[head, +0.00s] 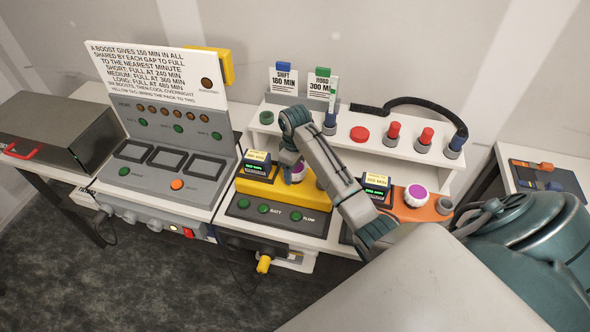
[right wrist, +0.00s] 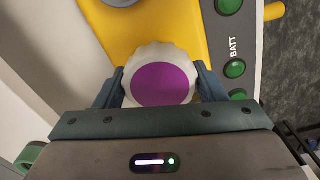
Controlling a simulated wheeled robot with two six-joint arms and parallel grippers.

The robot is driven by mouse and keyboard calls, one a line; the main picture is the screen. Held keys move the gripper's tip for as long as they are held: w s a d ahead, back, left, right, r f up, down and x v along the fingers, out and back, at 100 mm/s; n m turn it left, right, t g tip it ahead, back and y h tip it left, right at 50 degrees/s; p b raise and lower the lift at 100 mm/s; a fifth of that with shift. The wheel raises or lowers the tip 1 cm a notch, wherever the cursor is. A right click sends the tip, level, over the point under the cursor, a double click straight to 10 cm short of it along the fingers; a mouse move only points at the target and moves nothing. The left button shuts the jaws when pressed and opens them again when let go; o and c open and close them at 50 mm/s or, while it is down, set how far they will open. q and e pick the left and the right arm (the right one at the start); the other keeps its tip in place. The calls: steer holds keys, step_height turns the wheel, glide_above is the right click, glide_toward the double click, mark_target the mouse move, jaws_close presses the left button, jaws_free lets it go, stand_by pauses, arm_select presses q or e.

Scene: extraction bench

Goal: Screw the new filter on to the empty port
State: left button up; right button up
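A white scalloped filter with a purple face (right wrist: 160,84) is between the two fingers of my right gripper (right wrist: 160,92), which touch it on both sides. In the head view the filter (head: 298,173) is mostly hidden by my right gripper (head: 293,163). It is over the yellow unit (head: 282,202), which also shows in the right wrist view (right wrist: 188,30). The port under it is hidden, so I cannot tell whether the filter is seated. A similar white and purple filter (head: 415,195) is on the orange unit (head: 432,211) to the right. My left gripper is not in view.
Behind is a white shelf (head: 372,150) with a red disc (head: 360,134), red-topped pieces (head: 393,131) and a black hose (head: 425,104). A grey charger with a sign board (head: 165,92) stands left. A small display (head: 376,184) is beside my arm.

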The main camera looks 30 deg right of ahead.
steer(key=c, duration=0.5)
steer(key=m, duration=0.4)
steer(key=o, duration=1.2)
